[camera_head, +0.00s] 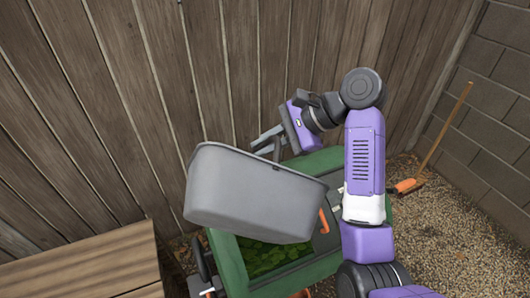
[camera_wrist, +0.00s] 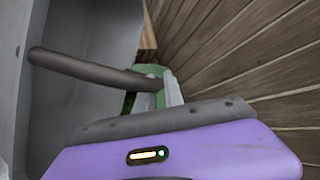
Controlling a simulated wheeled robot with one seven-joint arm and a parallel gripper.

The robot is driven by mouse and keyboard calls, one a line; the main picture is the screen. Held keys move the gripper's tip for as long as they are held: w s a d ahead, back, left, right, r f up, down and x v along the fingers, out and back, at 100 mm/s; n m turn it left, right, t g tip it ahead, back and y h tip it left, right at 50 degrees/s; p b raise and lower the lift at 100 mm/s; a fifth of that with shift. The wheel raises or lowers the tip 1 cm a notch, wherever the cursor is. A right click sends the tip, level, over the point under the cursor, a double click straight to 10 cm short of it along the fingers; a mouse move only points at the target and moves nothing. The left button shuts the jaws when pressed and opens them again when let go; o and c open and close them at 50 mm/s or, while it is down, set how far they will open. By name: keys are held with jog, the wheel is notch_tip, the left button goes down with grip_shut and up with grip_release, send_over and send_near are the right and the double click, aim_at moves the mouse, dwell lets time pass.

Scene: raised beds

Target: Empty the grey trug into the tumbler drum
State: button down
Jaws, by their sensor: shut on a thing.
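The grey trug (camera_head: 250,195) hangs tilted in the air above the green tumbler drum (camera_head: 325,264). Its outer side and base face the head camera, so its inside is hidden there. My gripper (camera_head: 268,139) is shut on the trug's dark handle, at the trug's far upper side. In the wrist view the handle (camera_wrist: 85,67) runs across to the jaws, and the trug's grey inner wall (camera_wrist: 95,25) shows behind it; I see no contents in that part. The drum's opening shows green leafy matter (camera_head: 262,258) inside, below the trug. The trug covers part of the opening.
A wooden plank surface (camera_head: 85,262) stands at lower left. A wooden fence (camera_head: 240,70) closes the back, and a grey block wall (camera_head: 495,120) the right. A broom with an orange head (camera_head: 408,186) leans at right. Gravel (camera_head: 450,240) there is mostly clear.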

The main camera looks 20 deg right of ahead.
jog(key=shift+r, duration=0.2)
jog(key=shift+w+a+r+m+g, duration=0.1)
jog(key=shift+a+r+m+g, duration=0.1)
jog(key=shift+a+r, duration=0.4)
jog(key=shift+w+a+r+m+g, duration=0.1)
jog(key=shift+a+r+g, duration=0.1)
jog(key=shift+r, duration=0.65)
notch_tip(320, 180, up, 19)
dwell(1.2)
